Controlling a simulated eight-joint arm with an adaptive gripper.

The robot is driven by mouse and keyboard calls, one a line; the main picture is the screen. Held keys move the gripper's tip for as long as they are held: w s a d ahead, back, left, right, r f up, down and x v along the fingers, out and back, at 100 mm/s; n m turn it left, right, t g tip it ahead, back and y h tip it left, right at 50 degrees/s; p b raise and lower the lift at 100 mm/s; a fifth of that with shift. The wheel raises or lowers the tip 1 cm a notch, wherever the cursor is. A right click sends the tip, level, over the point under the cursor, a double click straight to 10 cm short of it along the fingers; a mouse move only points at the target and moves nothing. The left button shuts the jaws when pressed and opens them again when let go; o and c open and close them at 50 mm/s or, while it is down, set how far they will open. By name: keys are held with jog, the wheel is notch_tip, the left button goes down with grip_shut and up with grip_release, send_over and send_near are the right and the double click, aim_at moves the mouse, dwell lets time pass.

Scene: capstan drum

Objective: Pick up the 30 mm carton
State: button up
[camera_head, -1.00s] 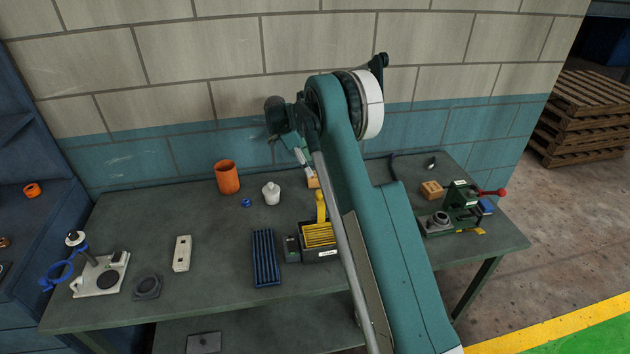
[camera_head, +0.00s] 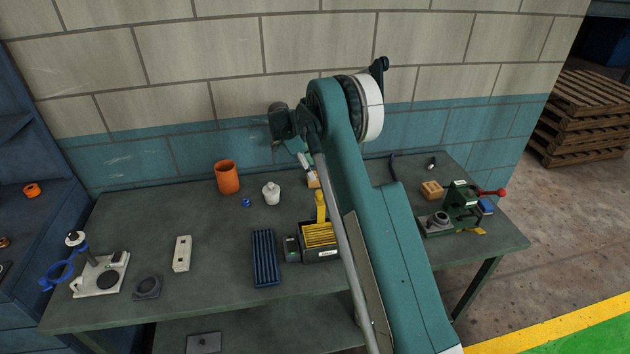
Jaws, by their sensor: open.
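A small orange-brown carton (camera_head: 313,183) stands on the bench near the back wall, just left of my teal arm. Its size cannot be read, and part of it is hidden. My gripper (camera_head: 307,168) hangs over it, pointing down, close to its top. The jaws are open, small in view and partly covered by my wrist. I cannot tell whether they touch the carton. A second, wider orange-brown box (camera_head: 431,190) lies on the right side of the bench.
A white bottle (camera_head: 271,193), a blue cap (camera_head: 246,202) and an orange cup (camera_head: 227,177) stand left of the carton. A black bin with yellow slats (camera_head: 319,236) and a blue ribbed tray (camera_head: 265,258) are in front. A green press (camera_head: 462,202) stands right.

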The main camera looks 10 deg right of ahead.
jog(key=shift+x, duration=2.6)
jog(key=shift+d+r, duration=0.1)
jog(key=shift+d, duration=0.1)
jog(key=shift+c, duration=0.5)
jog(key=c, duration=0.9)
